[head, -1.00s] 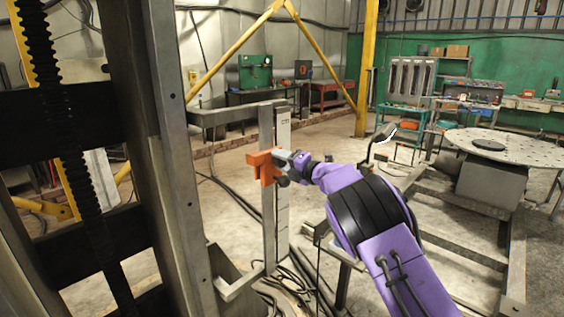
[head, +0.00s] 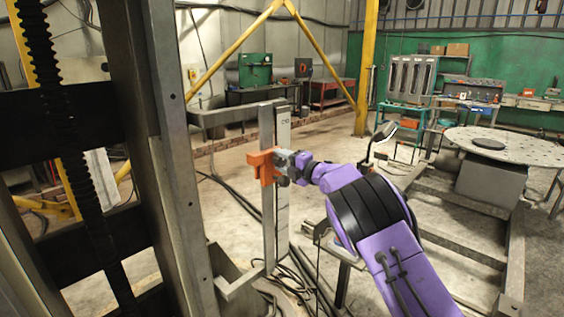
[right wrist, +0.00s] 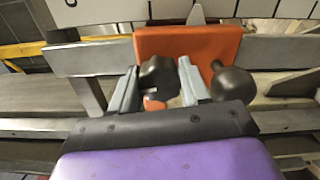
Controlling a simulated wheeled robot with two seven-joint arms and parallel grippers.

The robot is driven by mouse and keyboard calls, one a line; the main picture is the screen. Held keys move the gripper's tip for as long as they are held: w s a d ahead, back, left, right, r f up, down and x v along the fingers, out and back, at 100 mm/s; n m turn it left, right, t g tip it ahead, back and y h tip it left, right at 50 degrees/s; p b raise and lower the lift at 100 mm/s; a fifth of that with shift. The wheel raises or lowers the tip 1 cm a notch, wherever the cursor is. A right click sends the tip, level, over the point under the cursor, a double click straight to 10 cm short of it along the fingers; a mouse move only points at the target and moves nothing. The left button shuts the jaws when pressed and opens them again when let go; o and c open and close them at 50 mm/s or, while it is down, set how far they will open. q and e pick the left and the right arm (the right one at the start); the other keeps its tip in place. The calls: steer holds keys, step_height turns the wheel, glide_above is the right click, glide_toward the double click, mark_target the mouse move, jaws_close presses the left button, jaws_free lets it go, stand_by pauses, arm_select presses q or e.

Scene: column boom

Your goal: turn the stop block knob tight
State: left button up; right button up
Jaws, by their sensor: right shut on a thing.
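The orange stop block (head: 265,167) sits on an upright grey rail (head: 283,200). It also shows in the right wrist view (right wrist: 190,42) at the top middle. My right gripper (head: 288,163) is at the block's right side. In the right wrist view its two grey fingers (right wrist: 160,88) stand on either side of a dark knob (right wrist: 158,76) and are shut on it, in front of the orange face. A second dark rounded part (right wrist: 231,83) is outside the fingers, to the right. The knob is mostly hidden by the gripper in the head view. My left gripper is not in view.
A heavy grey column (head: 175,150) with a dark toothed rack (head: 45,80) stands close on the left. Cables (head: 290,280) lie on the floor below the rail. A round perforated table (head: 520,150) stands at the right. Open floor lies behind the rail.

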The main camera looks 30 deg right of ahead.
steer(key=o, duration=1)
steer(key=shift+d, duration=0.15)
steer(key=shift+o, duration=0.2)
